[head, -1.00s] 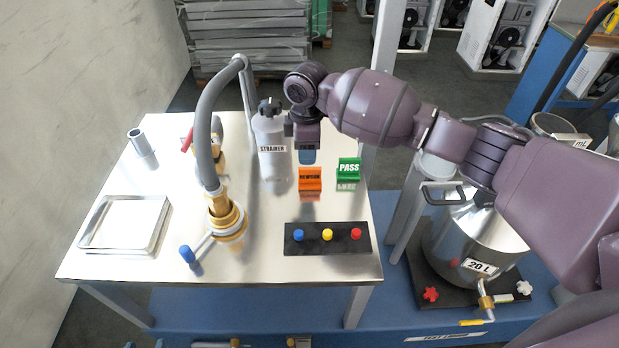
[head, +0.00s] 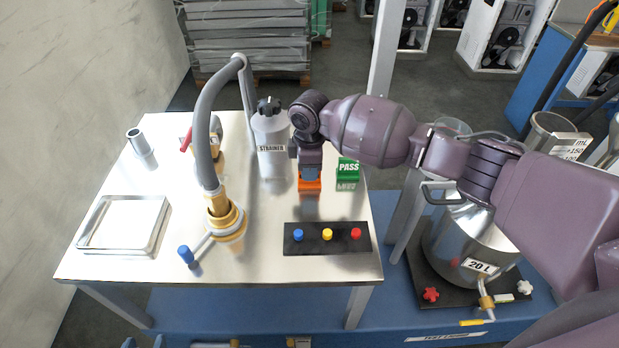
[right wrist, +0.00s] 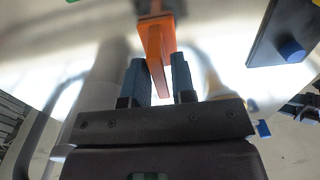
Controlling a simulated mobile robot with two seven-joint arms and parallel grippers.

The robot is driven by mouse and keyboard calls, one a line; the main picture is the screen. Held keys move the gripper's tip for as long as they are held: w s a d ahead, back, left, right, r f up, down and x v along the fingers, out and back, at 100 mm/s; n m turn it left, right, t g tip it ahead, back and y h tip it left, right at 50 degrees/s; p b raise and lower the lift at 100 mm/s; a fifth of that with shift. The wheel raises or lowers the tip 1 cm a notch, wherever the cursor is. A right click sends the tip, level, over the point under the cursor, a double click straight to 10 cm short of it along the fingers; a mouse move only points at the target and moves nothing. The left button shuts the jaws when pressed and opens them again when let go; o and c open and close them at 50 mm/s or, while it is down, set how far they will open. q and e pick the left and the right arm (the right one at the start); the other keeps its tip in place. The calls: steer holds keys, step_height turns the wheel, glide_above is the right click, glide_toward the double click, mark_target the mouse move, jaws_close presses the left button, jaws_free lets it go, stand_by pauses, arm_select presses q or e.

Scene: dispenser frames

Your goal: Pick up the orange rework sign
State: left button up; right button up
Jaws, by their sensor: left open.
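The orange rework sign (head: 309,186) stands on the steel table beside the green PASS sign (head: 348,169). My right gripper (head: 310,172) is above it and hides its upper part and lettering. In the right wrist view the orange sign (right wrist: 155,42) reaches in between the two dark blue fingers (right wrist: 160,78). The fingers are apart, with a gap seen on each side of the sign's edge.
The white STRAINER bottle (head: 272,142) stands close left of my right gripper. A black panel with three coloured buttons (head: 296,248) lies in front. A hose and brass valve (head: 226,218) and a steel tray (head: 86,246) are further left. A steel pot (head: 447,238) is at right.

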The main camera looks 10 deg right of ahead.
jaws_close()
steer(key=shift+r, duration=0.15)
